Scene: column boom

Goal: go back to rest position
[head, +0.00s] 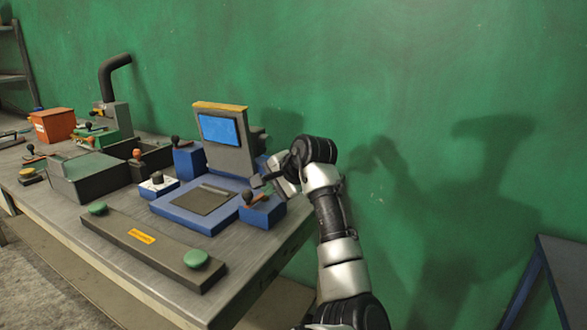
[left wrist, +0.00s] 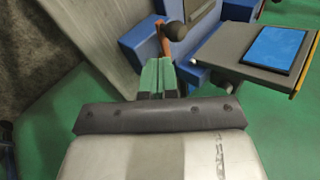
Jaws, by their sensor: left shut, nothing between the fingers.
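My left arm rises from the bottom of the head view and bends over the right end of the workbench. My left gripper (head: 268,189) is shut and empty, close to the lever (head: 248,196) on a small blue box (head: 263,214). In the left wrist view the green fingertips (left wrist: 158,76) are together. The lever's dark knob (left wrist: 175,31) and orange stem lie just beyond them; I cannot tell whether they touch. My right gripper is not in view.
The workbench (head: 120,213) carries a blue machine with a screen (head: 219,129), a dark bar with two green buttons (head: 150,243), a grey bin (head: 85,185) and an orange box (head: 52,125). A green wall (head: 400,70) stands close behind. Another table (head: 565,262) is at right.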

